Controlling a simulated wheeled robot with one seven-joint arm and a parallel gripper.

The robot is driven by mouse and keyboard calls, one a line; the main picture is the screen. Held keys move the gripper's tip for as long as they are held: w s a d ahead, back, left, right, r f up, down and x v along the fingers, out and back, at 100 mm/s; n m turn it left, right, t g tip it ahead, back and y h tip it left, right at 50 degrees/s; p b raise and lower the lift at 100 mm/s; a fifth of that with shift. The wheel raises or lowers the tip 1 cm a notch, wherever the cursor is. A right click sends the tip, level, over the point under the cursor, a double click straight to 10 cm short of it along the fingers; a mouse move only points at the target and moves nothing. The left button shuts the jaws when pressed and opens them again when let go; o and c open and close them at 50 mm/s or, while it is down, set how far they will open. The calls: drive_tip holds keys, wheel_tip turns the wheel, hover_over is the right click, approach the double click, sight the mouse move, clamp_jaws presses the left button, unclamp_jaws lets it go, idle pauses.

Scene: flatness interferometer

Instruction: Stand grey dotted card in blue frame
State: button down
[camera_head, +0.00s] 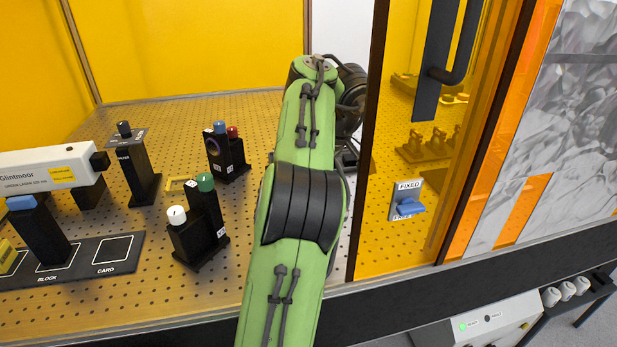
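I cannot make out a grey dotted card in this view. Another black post with a blue top (20,203) stands at the left on a black tray. My green arm reaches up through the middle, and its dark wrist bends down behind it at the right. A dark part, seemingly my gripper (346,156), shows only in part beside the arm; its fingers and anything in them are hidden.
The black tray (126,266) has outlined squares marked BLOCK and CARD; the CARD square looks empty. A white laser box (45,172), a FILTER post (134,170), and white- and green-knobbed posts (200,225) crowd the left. An orange door (400,235) stands right of my arm.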

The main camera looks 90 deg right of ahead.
drive_tip(key=shift+f+b, duration=0.3)
drive_tip(key=shift+b, duration=0.05)
drive_tip(key=c, duration=1)
unclamp_jaws()
drive_tip(key=shift+r, duration=0.1)
drive_tip(key=shift+r+p, duration=2.75)
drive_tip(key=shift+r, duration=0.7)
